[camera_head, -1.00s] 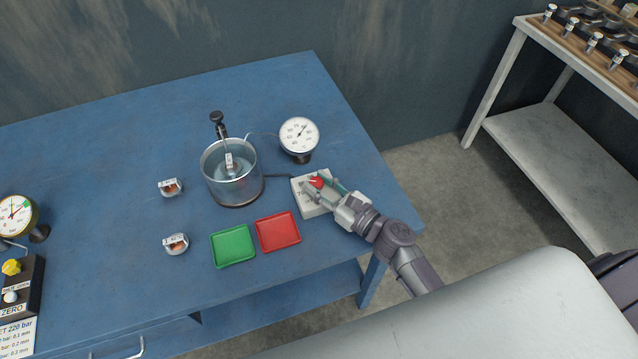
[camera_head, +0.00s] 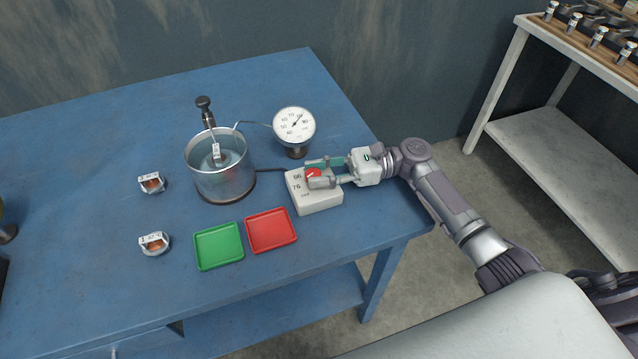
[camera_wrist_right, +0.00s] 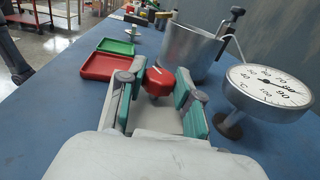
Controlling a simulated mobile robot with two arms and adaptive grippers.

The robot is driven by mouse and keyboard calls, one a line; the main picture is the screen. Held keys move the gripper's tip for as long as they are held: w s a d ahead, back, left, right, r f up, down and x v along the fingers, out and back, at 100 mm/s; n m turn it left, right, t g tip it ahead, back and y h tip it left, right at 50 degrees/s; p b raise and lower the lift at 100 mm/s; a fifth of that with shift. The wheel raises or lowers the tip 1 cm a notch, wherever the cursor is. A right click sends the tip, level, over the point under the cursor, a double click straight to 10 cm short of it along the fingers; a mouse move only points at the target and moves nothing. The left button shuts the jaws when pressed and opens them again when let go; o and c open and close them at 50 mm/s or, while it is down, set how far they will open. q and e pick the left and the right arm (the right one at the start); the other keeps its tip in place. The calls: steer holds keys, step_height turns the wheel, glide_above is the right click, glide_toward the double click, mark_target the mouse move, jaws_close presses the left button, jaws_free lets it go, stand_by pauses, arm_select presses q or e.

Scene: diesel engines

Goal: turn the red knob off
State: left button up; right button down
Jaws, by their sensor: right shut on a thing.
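The red knob (camera_head: 313,173) sits on top of a white control box (camera_head: 318,202) with numbers printed on its face, on the blue table. My right gripper (camera_head: 320,172) comes in from the right, with one finger on each side of the knob. In the right wrist view the red knob (camera_wrist_right: 158,83) shows between the green-padded fingertips of my right gripper (camera_wrist_right: 160,88). The gripper is shut on the knob, and its near finger hides part of it. My left gripper is in neither view.
A glass-like metal pot (camera_head: 221,172) with a hanging tagged part stands left of the box. A dial thermometer (camera_head: 294,127) stands behind the box. A green tray (camera_head: 219,246) and a red tray (camera_head: 271,231) lie in front. Two tagged parts (camera_head: 152,184) (camera_head: 154,243) sit at left.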

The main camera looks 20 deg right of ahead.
steer(key=shift+w+n+g+b, duration=0.15)
steer(key=shift+n+g+b, duration=0.9)
steer(key=shift+g, duration=0.6)
steer(key=shift+w+n+g+b, duration=0.1)
steer(key=shift+n+g+b, duration=0.9)
steer(key=shift+g, duration=0.65)
steer(key=c, duration=0.8)
jaws_free()
steer(key=shift+o, duration=0.2)
steer(key=shift+d, duration=0.1)
steer(key=v, duration=0.7)
steer(key=shift+w+d+r, duration=0.1)
steer(key=shift+w+d, duration=0.05)
